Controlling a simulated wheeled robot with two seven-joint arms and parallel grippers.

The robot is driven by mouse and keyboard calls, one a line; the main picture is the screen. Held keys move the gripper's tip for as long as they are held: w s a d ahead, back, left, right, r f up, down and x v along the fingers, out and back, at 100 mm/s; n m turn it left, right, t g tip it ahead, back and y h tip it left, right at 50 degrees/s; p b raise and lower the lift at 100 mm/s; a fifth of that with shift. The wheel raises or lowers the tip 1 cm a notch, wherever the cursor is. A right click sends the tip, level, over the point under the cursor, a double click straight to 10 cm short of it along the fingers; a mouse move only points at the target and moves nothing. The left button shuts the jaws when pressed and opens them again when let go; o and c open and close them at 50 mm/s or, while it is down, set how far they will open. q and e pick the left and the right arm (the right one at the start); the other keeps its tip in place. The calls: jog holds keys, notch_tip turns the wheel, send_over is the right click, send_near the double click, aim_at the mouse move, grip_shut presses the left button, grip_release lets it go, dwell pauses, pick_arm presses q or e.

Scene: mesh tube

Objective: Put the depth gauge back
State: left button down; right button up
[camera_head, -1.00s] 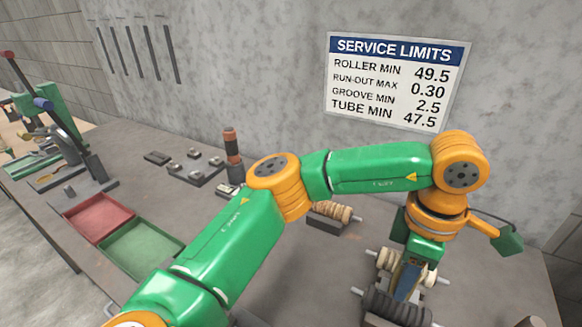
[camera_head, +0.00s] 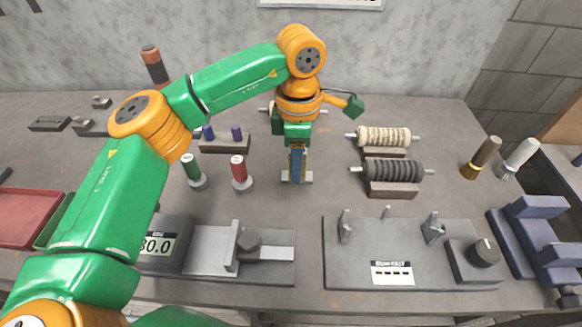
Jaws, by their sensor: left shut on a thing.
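My left gripper (camera_head: 297,150) points down over the middle of the bench and is shut on what looks like the depth gauge. The gauge's pale metal crossbar (camera_head: 303,178) shows below the fingers. The fingers hide most of the rest of it. Whether the crossbar touches the bench or hangs just above it, I cannot tell. My right gripper is not in view.
A red-handled tool (camera_head: 239,172) and a green-handled one (camera_head: 193,170) stand left of the gripper. A cream roller (camera_head: 385,138) and a dark roller (camera_head: 398,171) lie on stands to its right. A grey fixture plate (camera_head: 345,270) and a display gauge (camera_head: 162,245) sit in front.

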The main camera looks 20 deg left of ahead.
pick_arm(q)
jog(key=f, duration=0.3)
jog(key=w+a+f, duration=0.1)
jog(key=f, duration=0.1)
jog(key=shift+w+p, duration=0.1)
jog(key=shift+p, duration=0.2)
jog(key=shift+f, duration=0.1)
jog(key=shift+f, duration=0.1)
jog(key=c, duration=0.5)
grip_release()
notch_tip(320, 180, up, 12)
jog(key=shift+r, duration=0.25)
